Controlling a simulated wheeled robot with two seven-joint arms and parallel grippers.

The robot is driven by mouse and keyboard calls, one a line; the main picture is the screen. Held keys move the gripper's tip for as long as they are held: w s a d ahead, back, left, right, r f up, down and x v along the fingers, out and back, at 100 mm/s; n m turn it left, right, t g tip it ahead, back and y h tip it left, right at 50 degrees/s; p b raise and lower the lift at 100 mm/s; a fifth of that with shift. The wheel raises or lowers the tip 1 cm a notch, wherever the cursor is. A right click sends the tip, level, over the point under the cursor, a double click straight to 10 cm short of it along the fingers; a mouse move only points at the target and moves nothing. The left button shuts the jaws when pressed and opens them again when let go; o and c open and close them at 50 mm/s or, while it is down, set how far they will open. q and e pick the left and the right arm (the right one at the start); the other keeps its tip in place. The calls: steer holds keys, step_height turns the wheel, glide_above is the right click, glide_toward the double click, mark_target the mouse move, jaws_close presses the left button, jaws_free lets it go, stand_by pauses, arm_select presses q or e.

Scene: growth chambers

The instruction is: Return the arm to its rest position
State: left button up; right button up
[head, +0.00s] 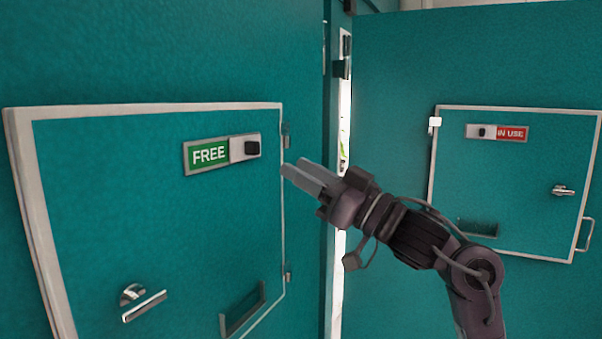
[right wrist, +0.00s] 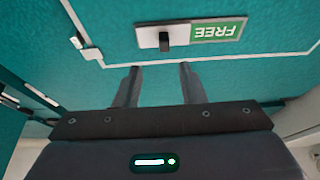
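My right gripper (head: 297,176) reaches in from the lower right in the head view, in front of the left chamber door's right edge. In the right wrist view its two fingers (right wrist: 158,74) stand apart with nothing between them. They point toward the teal door with the green FREE sign (head: 209,154). The sign's black slider (head: 252,149) is just left of the fingertips in the head view; the sign also shows upside down in the right wrist view (right wrist: 214,31). The fingers look apart from the sign. My left gripper is not in view.
The left hatch has a lever handle (head: 144,305) and a slot-like pull (head: 242,309). A second hatch at right carries a red IN USE sign (head: 512,133) and a lever (head: 563,190). A narrow bright gap (head: 344,130) separates the two teal panels.

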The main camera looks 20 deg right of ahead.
step_height(320, 180, down, 30)
steer(key=w+r+m+g+h, duration=0.1)
steer(key=m+g+h, duration=0.35)
steer(key=h, duration=0.75)
steer(key=s+a+f+m+g+h, duration=0.1)
steer(key=s+a+f+g+h, duration=0.15)
steer(key=s+f+g, duration=1.4)
steer(key=s+f+t+b, duration=0.1)
steer(key=s+f+t, duration=0.25)
steer(key=f, duration=1.35)
steer(key=s+f+t+b, duration=0.15)
steer(key=s+f, duration=0.25)
steer(key=f, duration=1.4)
steer(key=s+d+f, duration=0.3)
steer(key=s+f, duration=1.7)
steer(key=f, duration=0.1)
steer(key=shift+s+f+g+b, duration=0.35)
steer(key=shift+g, duration=0.05)
